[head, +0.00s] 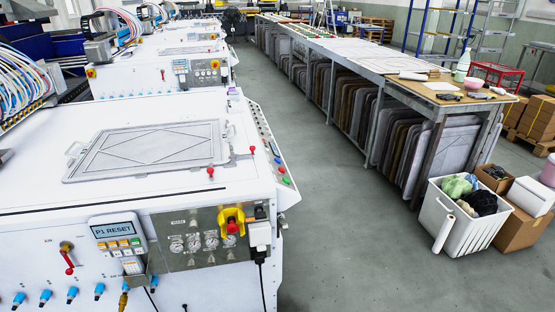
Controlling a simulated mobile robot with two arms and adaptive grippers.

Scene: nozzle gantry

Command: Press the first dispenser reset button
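A small control panel (121,240) is fixed to the front face of the nearest white machine (40,215), at the lower left. Its screen (113,229) reads "P1 RESET". Small buttons sit below the screen, some orange and white; their labels are too small to read. A similar panel (181,66) shows on the second machine farther back. Neither of my grippers is in view.
Right of the panel are gauges (194,243), a red knob on a yellow guard (232,223) and a hanging black cable. A red-handled valve (67,258) is to its left. The grey aisle floor (330,240) is clear; a white crate (465,226) stands right.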

